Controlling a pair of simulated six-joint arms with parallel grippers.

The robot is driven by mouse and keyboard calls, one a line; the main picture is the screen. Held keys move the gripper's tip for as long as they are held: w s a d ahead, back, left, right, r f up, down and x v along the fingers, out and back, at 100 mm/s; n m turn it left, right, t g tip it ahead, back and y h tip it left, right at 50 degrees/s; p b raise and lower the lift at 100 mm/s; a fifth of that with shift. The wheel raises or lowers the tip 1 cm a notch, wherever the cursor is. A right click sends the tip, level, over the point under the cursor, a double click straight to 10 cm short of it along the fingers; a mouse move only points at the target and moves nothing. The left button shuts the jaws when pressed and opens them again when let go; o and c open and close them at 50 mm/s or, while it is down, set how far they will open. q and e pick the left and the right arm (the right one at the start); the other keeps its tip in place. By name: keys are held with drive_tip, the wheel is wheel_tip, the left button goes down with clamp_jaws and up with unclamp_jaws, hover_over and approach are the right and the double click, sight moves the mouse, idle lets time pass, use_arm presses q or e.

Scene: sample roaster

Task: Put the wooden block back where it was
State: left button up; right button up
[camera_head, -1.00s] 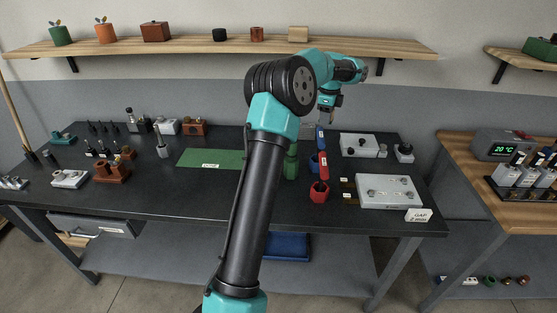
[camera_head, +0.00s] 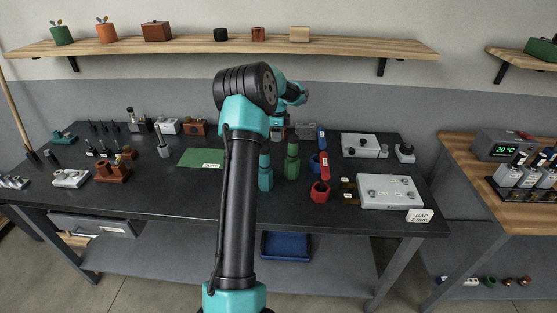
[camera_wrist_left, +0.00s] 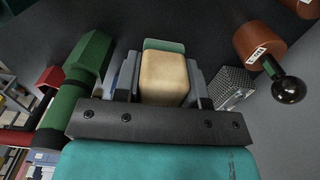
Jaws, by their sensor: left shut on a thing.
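My left gripper (camera_head: 278,132) is above the back of the black bench, partly hidden behind my own arm in the head view. In the left wrist view, its jaws (camera_wrist_left: 163,88) are shut on a pale wooden block (camera_wrist_left: 164,76), which sits squarely between the two grey fingers. The held block cannot be made out in the head view. A similar pale block (camera_head: 298,34) stands on the wall shelf. My right gripper is not in view.
A green canister (camera_head: 292,160), teal canister (camera_head: 265,172) and red cup (camera_head: 319,192) stand near the arm. A green mat (camera_head: 198,158) lies left, a white plate (camera_head: 390,190) right. The wrist view shows a perforated metal box (camera_wrist_left: 232,84) and a black knob (camera_wrist_left: 289,90).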

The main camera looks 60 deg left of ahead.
use_arm(q)
hover_over(277, 159)
drive_tip(key=shift+w+f, duration=0.1)
drive_tip(key=shift+f, duration=3)
drive_tip(key=shift+f, duration=0.1)
drive_tip(key=shift+f, duration=1.8)
drive_tip(key=shift+f, duration=0.15)
drive_tip(key=o, duration=0.9)
wheel_tip(277, 159, up, 12)
drive_tip(key=shift+r, duration=0.2)
